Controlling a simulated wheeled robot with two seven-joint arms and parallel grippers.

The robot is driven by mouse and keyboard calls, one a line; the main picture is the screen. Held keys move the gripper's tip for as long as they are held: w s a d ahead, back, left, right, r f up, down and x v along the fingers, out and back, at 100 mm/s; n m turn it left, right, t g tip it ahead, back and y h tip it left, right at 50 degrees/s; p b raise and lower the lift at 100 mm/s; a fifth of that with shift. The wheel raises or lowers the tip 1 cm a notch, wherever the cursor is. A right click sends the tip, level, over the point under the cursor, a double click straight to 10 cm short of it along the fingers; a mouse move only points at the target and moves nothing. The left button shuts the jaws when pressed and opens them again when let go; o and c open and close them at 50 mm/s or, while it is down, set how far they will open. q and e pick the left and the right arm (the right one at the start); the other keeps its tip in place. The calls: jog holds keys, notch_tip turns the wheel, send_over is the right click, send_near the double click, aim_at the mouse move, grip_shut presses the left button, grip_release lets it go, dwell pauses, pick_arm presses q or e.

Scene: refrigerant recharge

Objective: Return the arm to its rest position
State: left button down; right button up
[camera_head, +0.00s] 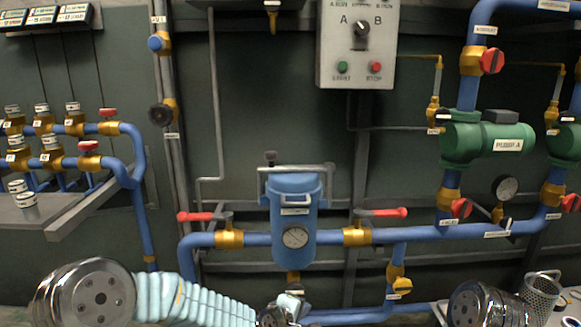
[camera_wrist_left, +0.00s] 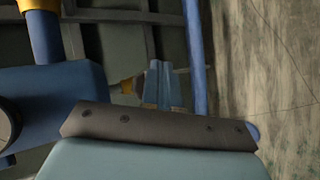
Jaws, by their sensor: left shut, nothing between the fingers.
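My left arm comes in along the bottom left of the head view, in a pale blue ribbed sleeve. My left gripper (camera_head: 292,302) is at the bottom centre, just below the blue filter vessel (camera_head: 293,205) with its round gauge. It is small and partly cut off there. In the left wrist view the blue fingertips (camera_wrist_left: 164,84) are close together, shut with nothing held, in front of the wall and blue pipes. My right gripper is not in view.
Blue pipes (camera_head: 450,234) with red-handled valves cross the wall close behind my left gripper. A lower pipe (camera_head: 365,315) runs to its right. A control box (camera_head: 358,45) hangs above, green pump A (camera_head: 485,138) is at right. A perforated metal cup (camera_head: 541,292) stands bottom right.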

pick_arm(q)
jog(key=s+a+f+m+g+y, duration=0.1)
jog(key=s+a+f+m+g, duration=0.15)
jog(key=s+a+f, duration=0.5)
jog(key=s+a+f+m+g+y, duration=0.1)
jog(key=s+a+f+m+g, duration=0.3)
jog(key=f, duration=0.6)
jog(key=s+a+f+m+g, duration=0.1)
jog(key=s+f, duration=0.2)
jog(key=s, duration=0.5)
jog(key=s+a+f+m+g, duration=0.1)
jog(key=s+f, duration=0.3)
jog(key=s, duration=0.4)
jog(key=shift+s+a+m+p, duration=0.35)
jog(key=shift+s+a+m, duration=0.1)
jog(key=shift+a, duration=0.1)
jog(key=shift+f+g, duration=0.1)
jog(key=shift+g, duration=0.15)
